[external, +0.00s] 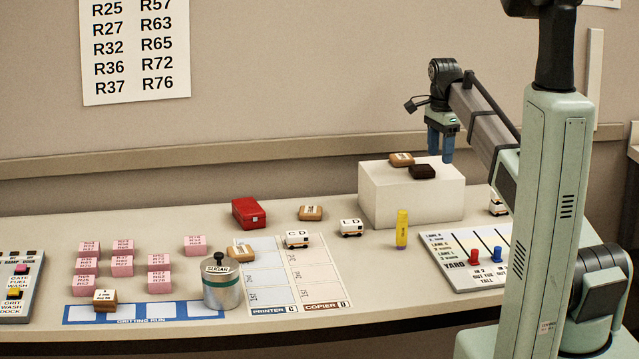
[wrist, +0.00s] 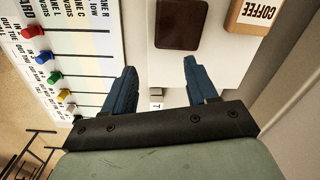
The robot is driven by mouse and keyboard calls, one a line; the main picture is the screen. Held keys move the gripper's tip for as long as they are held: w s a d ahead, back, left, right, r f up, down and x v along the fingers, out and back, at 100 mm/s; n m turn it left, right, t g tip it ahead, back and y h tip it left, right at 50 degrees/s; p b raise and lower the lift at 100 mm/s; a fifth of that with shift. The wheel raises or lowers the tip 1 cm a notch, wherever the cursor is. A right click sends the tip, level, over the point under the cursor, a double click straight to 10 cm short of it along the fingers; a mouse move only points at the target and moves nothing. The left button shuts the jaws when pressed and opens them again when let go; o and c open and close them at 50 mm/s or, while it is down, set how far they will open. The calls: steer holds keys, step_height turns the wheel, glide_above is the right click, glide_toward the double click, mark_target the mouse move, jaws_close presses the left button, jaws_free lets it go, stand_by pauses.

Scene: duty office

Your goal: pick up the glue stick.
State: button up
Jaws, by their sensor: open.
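The glue stick, a yellow upright tube (external: 402,229), stands on the table in front of the white box, left of the lane board. It does not clearly show in the wrist view. My gripper (external: 440,155) is open and empty, with its blue fingers pointing down near the white box. In the wrist view the gripper (wrist: 160,68) has its two fingers apart with nothing held between them. The gripper is higher than the glue stick and apart from it, to its right in the external view.
The white box (external: 412,197) carries a dark brown block (external: 422,171) and a tan block (external: 401,159), labelled coffee in the wrist view (wrist: 256,18). The lane board (external: 455,262) has coloured knobs. A small white van (external: 352,228) stands left of the glue stick; a sugar tin (external: 221,287) is farther left.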

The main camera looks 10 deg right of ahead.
steer(key=s+a+n, duration=0.2)
steer(key=s+a, duration=0.4)
steer(key=a, duration=0.5)
steer(key=n, duration=1.1)
glide_above(402, 228)
steer(key=w, duration=0.2)
steer(key=shift+s+d+f, duration=0.1)
steer(key=shift+s+f, duration=0.1)
steer(key=shift+f, duration=0.1)
steer(key=n, duration=0.5)
steer(key=shift+s, duration=0.15)
steer(key=n, duration=0.5)
steer(key=shift+d+f, duration=0.1)
steer(key=shift+f, duration=6.85)
steer(key=shift+c, duration=0.3)
